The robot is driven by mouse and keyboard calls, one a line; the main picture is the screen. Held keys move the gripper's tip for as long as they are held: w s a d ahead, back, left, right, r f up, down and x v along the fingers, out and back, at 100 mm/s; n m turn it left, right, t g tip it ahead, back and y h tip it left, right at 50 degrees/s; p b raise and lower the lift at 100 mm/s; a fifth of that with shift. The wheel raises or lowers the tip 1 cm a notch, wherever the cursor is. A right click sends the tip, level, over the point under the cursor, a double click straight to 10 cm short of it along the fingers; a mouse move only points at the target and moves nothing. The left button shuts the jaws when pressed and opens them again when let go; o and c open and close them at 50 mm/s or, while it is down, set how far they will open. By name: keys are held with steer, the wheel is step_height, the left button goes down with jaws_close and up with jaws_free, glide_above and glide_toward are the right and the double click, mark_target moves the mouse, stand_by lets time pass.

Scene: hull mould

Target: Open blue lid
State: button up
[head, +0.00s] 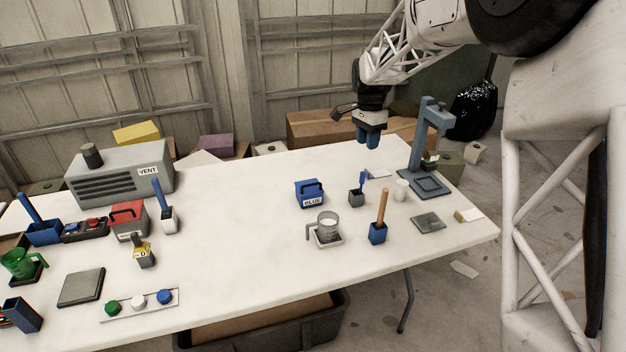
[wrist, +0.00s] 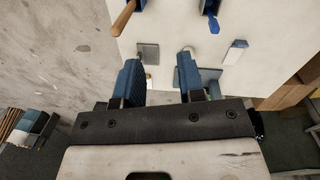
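A blue box (head: 310,197) labelled "BLUE" stands on the white table, right of the middle. Its blue lid (head: 309,184) has a dark handle on top and looks shut. My gripper (head: 368,140) hangs above the table's far side, behind and to the right of the blue box, well apart from it. In the wrist view my gripper's (wrist: 160,68) two blue fingers are spread with nothing between them. I cannot make out the blue box in the wrist view.
A grey press stand (head: 420,150) rises right of my gripper. A glass mug (head: 327,228), a wooden-handled tool (head: 381,210) and a small dark holder (head: 356,197) stand near the blue box. A red-lidded box (head: 128,218) is at left. The table between is clear.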

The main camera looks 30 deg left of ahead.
steer(key=w+a+f+m, duration=0.1)
steer(key=a+f, duration=0.6)
steer(key=a, duration=0.3)
steer(key=w+a+f+m, duration=0.1)
steer(key=w+a+f, duration=0.1)
steer(key=a+f, duration=0.5)
steer(key=a, duration=0.2)
steer(key=shift+a+g+h, duration=0.3)
steer(key=shift+a+h, duration=0.1)
steer(key=shift+f, duration=0.2)
steer(key=shift+s+d+f, duration=0.2)
steer(key=shift+f, duration=1)
steer(key=shift+s+d+f, duration=0.15)
steer(key=shift+f, duration=1.1)
steer(key=shift+s+d+f, duration=0.2)
steer(key=shift+f, duration=1)
jaws_close()
